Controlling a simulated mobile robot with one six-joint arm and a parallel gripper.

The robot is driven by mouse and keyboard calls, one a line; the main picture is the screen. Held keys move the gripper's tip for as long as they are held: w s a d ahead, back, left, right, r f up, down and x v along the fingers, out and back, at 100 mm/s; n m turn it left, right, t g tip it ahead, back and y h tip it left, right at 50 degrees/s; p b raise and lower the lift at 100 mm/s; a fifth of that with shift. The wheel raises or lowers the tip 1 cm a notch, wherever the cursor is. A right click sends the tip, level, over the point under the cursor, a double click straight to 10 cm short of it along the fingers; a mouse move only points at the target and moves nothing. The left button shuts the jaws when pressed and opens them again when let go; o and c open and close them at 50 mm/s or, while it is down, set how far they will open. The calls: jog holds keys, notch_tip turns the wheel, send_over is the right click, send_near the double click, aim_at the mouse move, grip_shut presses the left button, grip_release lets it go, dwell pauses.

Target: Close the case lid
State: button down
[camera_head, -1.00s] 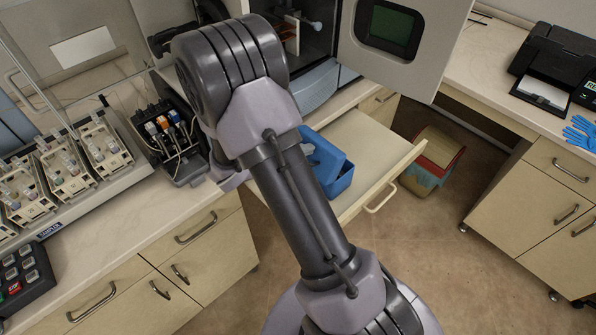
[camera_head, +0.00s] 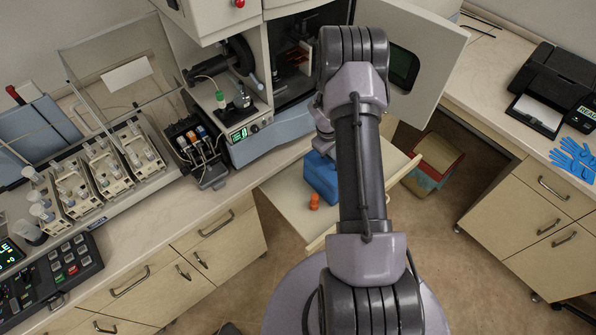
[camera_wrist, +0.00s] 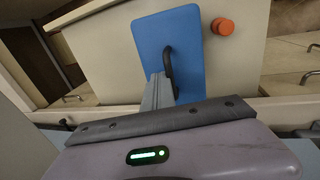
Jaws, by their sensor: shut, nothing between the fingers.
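The blue case (camera_head: 320,177) sits in the pulled-out drawer and is partly hidden behind my arm in the head view. In the wrist view, its flat blue lid (camera_wrist: 200,60) with a black handle (camera_wrist: 168,62) faces the camera. The lid looks laid flat over the case, but I cannot tell whether it is fully closed. My gripper (camera_wrist: 157,78) is shut and empty, over the lid beside the handle. I cannot tell whether it touches. In the head view the fingers are hidden.
An orange knobbed object (camera_head: 314,201) stands in the drawer (camera_head: 284,199) beside the case; it also shows in the wrist view (camera_wrist: 222,27). The instrument door (camera_head: 440,55) hangs open behind my arm. A bin (camera_head: 432,163) stands on the floor to the right.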

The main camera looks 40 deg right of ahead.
jog(key=shift+d+f, duration=0.75)
jog(key=shift+f, duration=0.15)
